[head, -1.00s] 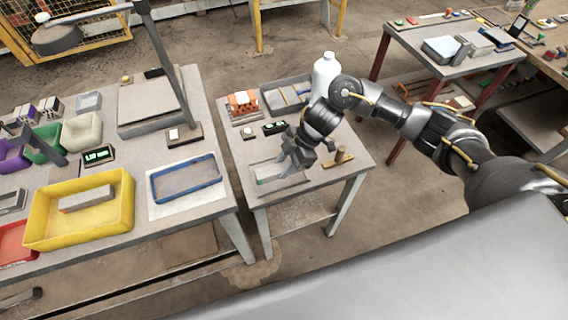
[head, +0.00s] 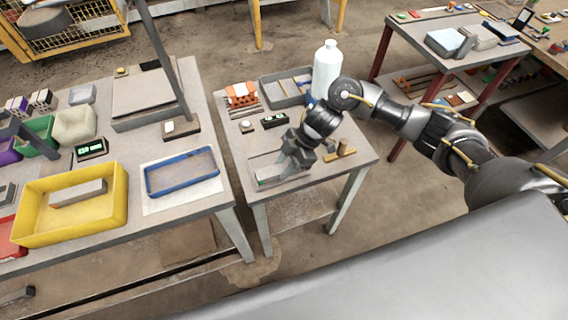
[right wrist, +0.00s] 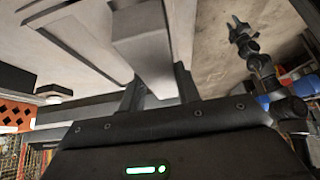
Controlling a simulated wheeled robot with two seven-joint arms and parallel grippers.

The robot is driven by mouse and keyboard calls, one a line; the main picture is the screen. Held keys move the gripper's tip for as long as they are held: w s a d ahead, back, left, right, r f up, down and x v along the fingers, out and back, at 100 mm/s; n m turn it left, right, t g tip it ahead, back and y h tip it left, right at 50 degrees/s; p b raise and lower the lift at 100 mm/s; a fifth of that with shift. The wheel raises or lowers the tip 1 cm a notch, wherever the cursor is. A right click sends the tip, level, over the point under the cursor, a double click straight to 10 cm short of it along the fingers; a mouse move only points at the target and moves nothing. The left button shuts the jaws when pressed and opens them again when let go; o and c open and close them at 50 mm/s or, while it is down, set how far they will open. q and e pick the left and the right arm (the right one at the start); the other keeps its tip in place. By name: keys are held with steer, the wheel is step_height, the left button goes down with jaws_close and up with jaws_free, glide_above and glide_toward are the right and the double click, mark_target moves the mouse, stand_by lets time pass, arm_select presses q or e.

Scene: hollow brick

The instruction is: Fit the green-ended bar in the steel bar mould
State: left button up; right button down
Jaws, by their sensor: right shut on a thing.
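The steel bar mould (head: 290,181) is a shallow grey tray at the front of the small middle table. My right gripper (head: 285,168) is over it, shut on a grey bar (head: 270,174) whose green end shows at the left. In the right wrist view the bar (right wrist: 147,50) sits between the two fingers, with long grey mould walls (right wrist: 80,38) beside it. I cannot tell whether the bar is inside the mould or just above it. My left gripper (right wrist: 238,25) appears small and far off in the right wrist view, its fingers apart.
A wooden-handled tool (head: 341,152) lies just right of the mould. Behind are a white bottle (head: 326,72), a grey tray (head: 284,95), a hollow orange brick (head: 241,95) and a dark display box (head: 274,120). A gap separates this table from the left table with its blue tray (head: 183,186).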

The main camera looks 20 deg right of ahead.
stand_by(0.8)
steer(key=shift+f, duration=0.7)
stand_by(0.5)
steer(key=c, duration=1)
jaws_free()
steer(key=shift+c, duration=0.2)
steer(key=shift+o, duration=0.6)
steer(key=shift+s+f, duration=0.1)
steer(key=v, duration=0.5)
steer(key=b+v, duration=0.1)
steer(key=v, duration=0.5)
steer(key=shift+w, duration=0.2)
steer(key=shift+a, duration=0.1)
